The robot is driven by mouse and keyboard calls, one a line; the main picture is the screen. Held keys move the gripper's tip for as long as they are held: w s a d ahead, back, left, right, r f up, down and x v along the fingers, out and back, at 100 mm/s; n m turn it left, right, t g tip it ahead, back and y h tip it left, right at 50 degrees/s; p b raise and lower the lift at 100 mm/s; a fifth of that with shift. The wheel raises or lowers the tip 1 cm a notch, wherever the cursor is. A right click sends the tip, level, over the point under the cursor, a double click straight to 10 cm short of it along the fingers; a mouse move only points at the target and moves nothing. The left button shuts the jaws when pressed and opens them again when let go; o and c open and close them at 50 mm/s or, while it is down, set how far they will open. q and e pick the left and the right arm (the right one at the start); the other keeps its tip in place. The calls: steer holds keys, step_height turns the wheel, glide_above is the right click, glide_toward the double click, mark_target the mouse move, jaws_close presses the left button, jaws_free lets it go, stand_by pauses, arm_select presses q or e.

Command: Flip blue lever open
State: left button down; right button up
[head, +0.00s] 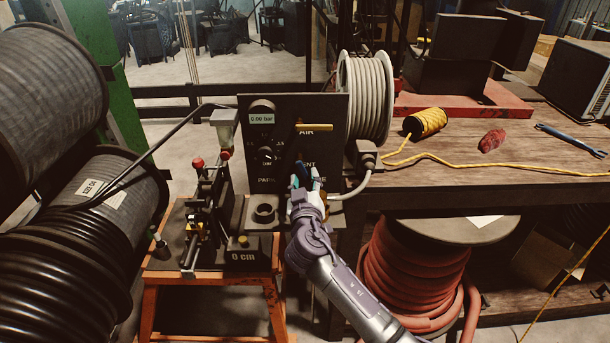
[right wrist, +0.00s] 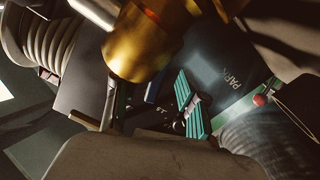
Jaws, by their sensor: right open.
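The blue lever (head: 299,170) is on the lower part of the dark control panel (head: 262,190), by a partly covered label ending in "ENT". My right gripper (head: 308,182) is at the panel, right beside the lever, and hides part of it. In the right wrist view, its open fingers with teal pads (right wrist: 165,105) point at the panel. A dark blue piece, apparently the lever (right wrist: 157,88), shows between them. I cannot tell whether the fingers touch it. My left gripper is not in view.
A gauge (head: 262,118) reads 0.00 bar. The crimping machine (head: 205,215) stands on an orange stand at left. A white hose reel (head: 366,95) and wooden bench (head: 470,180) are at right.

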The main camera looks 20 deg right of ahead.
steer(key=shift+w+d, duration=0.2)
steer(key=shift+w, duration=0.3)
jaws_close()
steer(key=shift+f, duration=0.1)
steer(key=m+b, duration=0.2)
steer(key=b, duration=0.1)
steer(key=a+m+b, duration=0.1)
steer(key=b, duration=0.3)
steer(key=shift+w+a+f+m, duration=0.15)
steer(key=shift+f+m, duration=0.2)
steer(key=shift+m, duration=0.05)
steer(key=shift+r+m+b, duration=0.25)
steer(key=shift+m+b, duration=0.1)
steer(key=shift+m, duration=0.05)
